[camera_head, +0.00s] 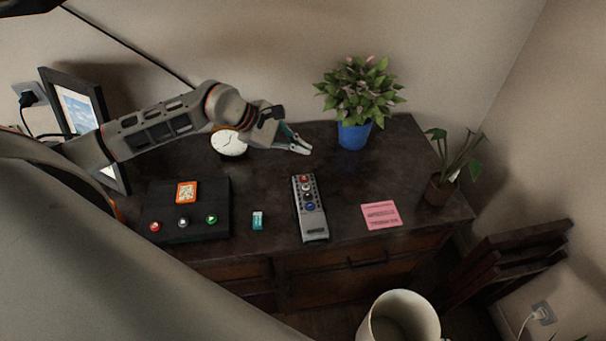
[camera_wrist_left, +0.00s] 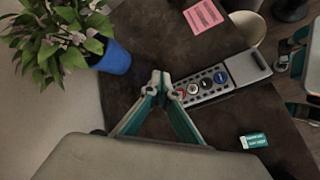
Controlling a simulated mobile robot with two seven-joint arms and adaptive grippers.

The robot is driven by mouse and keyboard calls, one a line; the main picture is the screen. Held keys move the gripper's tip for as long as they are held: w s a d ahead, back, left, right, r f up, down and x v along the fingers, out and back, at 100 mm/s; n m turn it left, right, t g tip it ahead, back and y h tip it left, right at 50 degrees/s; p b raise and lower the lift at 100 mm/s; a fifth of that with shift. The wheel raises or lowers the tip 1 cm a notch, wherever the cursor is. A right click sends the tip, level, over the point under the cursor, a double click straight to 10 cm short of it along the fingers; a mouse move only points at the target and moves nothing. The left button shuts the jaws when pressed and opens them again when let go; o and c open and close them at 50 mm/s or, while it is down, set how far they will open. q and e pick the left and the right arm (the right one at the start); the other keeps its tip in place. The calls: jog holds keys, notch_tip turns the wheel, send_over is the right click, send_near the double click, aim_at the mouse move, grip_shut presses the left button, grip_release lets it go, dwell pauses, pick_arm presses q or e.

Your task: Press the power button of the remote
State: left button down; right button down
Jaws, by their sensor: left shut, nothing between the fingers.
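The grey remote (camera_head: 314,222) lies on the dark dresser top, its long side pointing away from me. A red button (camera_head: 305,178) is at its far end, with white, dark and blue buttons nearer. I cannot read which one has a power mark. My left gripper (camera_head: 304,148) is shut and empty, above the dresser just beyond the remote's far end. In the left wrist view the remote (camera_wrist_left: 247,67) extends to the upper right from the closed fingertips (camera_wrist_left: 161,84). The red button (camera_wrist_left: 180,94) appears just beside them; contact cannot be told.
A blue-potted plant (camera_head: 353,135) stands behind, right of my gripper; a clock (camera_head: 228,143) is to its left. A black button box (camera_head: 160,208) and small teal item (camera_head: 258,220) lie left of the remote, a pink note (camera_head: 381,215) right. A small plant (camera_head: 440,190) stands far right.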

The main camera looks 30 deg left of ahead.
aim_at(302, 178)
jog(key=shift+s, duration=0.15)
pick_arm(q)
jog(key=shift+f, duration=0.15)
